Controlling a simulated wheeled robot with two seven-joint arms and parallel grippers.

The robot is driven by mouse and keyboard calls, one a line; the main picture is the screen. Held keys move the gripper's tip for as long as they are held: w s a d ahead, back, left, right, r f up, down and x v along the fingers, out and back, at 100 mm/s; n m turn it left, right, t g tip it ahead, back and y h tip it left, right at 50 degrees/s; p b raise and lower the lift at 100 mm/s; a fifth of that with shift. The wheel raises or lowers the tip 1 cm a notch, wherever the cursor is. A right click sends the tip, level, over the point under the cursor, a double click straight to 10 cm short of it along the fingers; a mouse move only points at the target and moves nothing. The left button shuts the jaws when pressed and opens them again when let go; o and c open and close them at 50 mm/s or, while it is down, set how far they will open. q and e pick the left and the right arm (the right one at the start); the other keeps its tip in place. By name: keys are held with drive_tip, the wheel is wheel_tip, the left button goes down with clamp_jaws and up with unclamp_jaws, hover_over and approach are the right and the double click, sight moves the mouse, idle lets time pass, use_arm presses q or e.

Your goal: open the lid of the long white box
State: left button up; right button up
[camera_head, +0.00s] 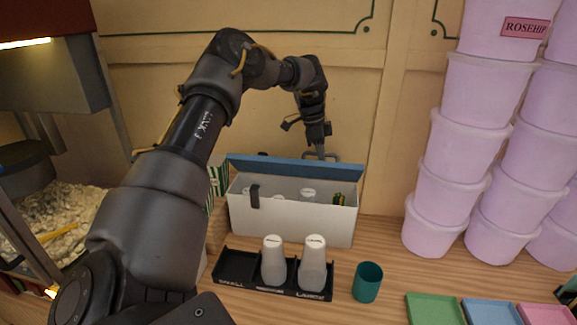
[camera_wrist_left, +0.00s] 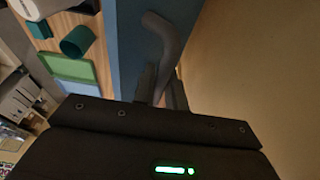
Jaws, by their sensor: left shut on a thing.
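The long white box (camera_head: 290,218) stands on the wooden counter against the wall. Its blue lid (camera_head: 265,166) is raised along the back edge, and the inside with several pale items shows. My left gripper (camera_head: 320,153) is behind the lid's upper edge, shut on the lid's grey handle (camera_head: 345,160). In the left wrist view the fingers (camera_wrist_left: 161,92) close around the curved handle (camera_wrist_left: 168,40) next to the blue lid (camera_wrist_left: 130,50). My right gripper is not in view.
In front of the box stands a black tray (camera_head: 235,268) with two pale shakers (camera_head: 313,265). A green cup (camera_head: 367,282) is to its right. Stacked pink tubs (camera_head: 455,150) stand at the right. Coloured trays (camera_head: 435,308) lie at the front right.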

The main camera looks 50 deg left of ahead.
use_arm(q)
drive_tip(key=shift+f, duration=0.1)
drive_tip(key=shift+w+a+p, duration=0.3)
drive_tip(key=shift+a+p, duration=0.05)
drive_tip(key=shift+p, duration=0.2)
drive_tip(key=shift+w+a+p, duration=0.35)
drive_tip(key=shift+w+a, duration=0.2)
drive_tip(key=shift+w, duration=0.1)
drive_tip(key=shift+w+a+r+p, duration=0.35)
drive_tip(key=shift+w+a+p, duration=0.25)
drive_tip(key=shift+w+p, duration=0.15)
